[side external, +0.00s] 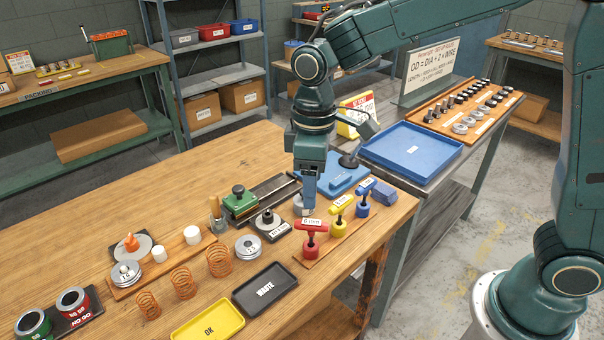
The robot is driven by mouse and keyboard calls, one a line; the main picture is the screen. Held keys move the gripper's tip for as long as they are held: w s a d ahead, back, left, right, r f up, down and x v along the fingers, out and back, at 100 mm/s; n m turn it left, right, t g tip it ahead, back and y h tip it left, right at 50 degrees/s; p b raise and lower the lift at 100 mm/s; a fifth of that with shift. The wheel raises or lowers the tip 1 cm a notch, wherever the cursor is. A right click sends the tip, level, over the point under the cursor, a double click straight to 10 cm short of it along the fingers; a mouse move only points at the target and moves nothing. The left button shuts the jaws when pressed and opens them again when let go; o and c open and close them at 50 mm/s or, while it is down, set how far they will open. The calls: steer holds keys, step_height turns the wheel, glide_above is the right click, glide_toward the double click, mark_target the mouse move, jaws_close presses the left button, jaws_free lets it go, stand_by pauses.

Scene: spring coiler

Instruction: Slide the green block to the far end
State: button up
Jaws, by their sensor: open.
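My gripper (308,204) points down to the right of the rail, apart from the green block. It is open, low over the bench beside a small grey round part (299,207). The picture is too small to tell whether the fingers touch that part.
A black knobbed fixture (268,223) is in front of the rail.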

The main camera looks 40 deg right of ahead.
steer(key=shift+w, duration=0.1)
steer(key=shift+c, duration=1.4)
step_height(320, 180, up, 2)
steer(key=n+t+y, duration=0.2)
steer(key=t+y, duration=0.1)
glide_above(239, 187)
steer(key=s+d, duration=0.4)
steer(key=x, duration=1.3)
steer(key=shift+w+a+f, duration=0.15)
steer(key=shift+a+f, duration=0.05)
steer(key=shift+f, duration=0.15)
steer(key=shift+c, duration=0.2)
jaws_close()
